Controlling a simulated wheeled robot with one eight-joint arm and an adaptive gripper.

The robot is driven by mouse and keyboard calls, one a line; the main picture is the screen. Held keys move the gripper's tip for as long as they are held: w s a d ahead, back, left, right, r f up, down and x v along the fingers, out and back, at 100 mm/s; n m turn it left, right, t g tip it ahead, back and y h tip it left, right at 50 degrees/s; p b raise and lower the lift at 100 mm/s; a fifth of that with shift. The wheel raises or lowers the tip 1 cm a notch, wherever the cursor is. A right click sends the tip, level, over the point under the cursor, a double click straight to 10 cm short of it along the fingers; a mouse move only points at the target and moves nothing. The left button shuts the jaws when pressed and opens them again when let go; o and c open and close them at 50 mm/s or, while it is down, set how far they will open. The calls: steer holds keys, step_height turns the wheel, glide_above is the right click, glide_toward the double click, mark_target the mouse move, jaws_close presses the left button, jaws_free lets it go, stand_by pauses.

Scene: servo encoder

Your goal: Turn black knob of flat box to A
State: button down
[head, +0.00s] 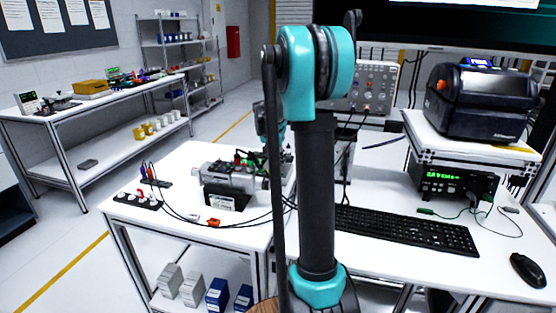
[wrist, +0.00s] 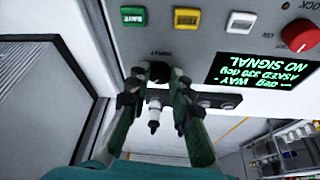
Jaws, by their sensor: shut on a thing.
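In the wrist view a grey panel (wrist: 215,50), seen upside down, carries a black knob (wrist: 159,71) below a small printed label. My gripper (wrist: 156,83) has one finger on each side of this knob and is shut on it. The fingertips hide the knob's sides, and I cannot make out its pointer or a letter A. A dark screen (wrist: 262,62) on the panel shows green text that includes "NO SIGNAL". In the head view my own arm covers the middle, and I cannot make out the gripper or the knob there.
Green (wrist: 132,15), yellow (wrist: 187,18) and white (wrist: 241,22) buttons and a red knob (wrist: 300,36) are on the panel. A small white-tipped fitting (wrist: 154,115) shows between the fingers. In the head view a keyboard (head: 405,228) and a black printer (head: 480,100) stand right.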

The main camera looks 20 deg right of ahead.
steer(key=shift+n, duration=0.4)
steer(key=n, duration=0.1)
steer(key=n+y, duration=0.1)
steer(key=n+t, duration=0.1)
steer(key=shift+s+d+n, duration=0.15)
steer(key=shift+d+n, duration=0.1)
steer(key=shift+n, duration=0.05)
steer(key=shift+d+n+y, duration=0.15)
steer(key=shift+n+y, duration=0.95)
steer(key=shift+n, duration=1.1)
steer(key=c, duration=1.3)
jaws_free()
steer(key=shift+c, duration=0.2)
steer(key=v, duration=1.2)
